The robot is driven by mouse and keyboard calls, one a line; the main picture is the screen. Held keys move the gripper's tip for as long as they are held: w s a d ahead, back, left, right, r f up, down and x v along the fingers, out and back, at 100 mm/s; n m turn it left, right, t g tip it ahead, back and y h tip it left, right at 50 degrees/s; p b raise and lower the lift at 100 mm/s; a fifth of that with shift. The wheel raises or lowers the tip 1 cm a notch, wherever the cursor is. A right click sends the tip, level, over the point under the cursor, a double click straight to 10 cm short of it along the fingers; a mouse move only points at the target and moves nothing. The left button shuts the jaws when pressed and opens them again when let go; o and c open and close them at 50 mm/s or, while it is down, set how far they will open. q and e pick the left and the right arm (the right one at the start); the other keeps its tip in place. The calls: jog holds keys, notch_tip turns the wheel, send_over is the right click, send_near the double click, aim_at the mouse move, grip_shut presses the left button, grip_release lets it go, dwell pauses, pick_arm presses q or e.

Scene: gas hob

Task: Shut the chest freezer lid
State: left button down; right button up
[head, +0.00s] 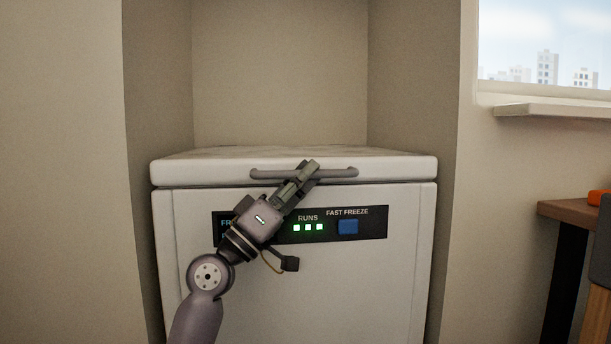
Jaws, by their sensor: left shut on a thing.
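The white chest freezer (300,275) stands in a recess in the wall. Its lid (215,172) lies level across the top, with a thin dark line between lid and body. A grey bar handle (342,173) runs along the lid's front edge. My left gripper (306,172) reaches up from the lower left and is shut on the handle near its middle. The gripper and wrist hide part of the handle and the left part of the control panel. My right gripper is not in view.
The dark control panel (376,223) carries green lights and a blue fast freeze button (348,227). Recess walls stand close on both sides of the freezer. A wooden table (570,209) with an orange object (595,198) is at the right, below a window ledge (555,111).

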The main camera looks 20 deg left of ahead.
pick_arm(q)
jog(key=c, duration=1.9)
grip_release()
jog(key=shift+w+f, duration=0.15)
jog(key=shift+f, duration=0.4)
jog(key=shift+r, duration=0.15)
jog(key=v, duration=1.2)
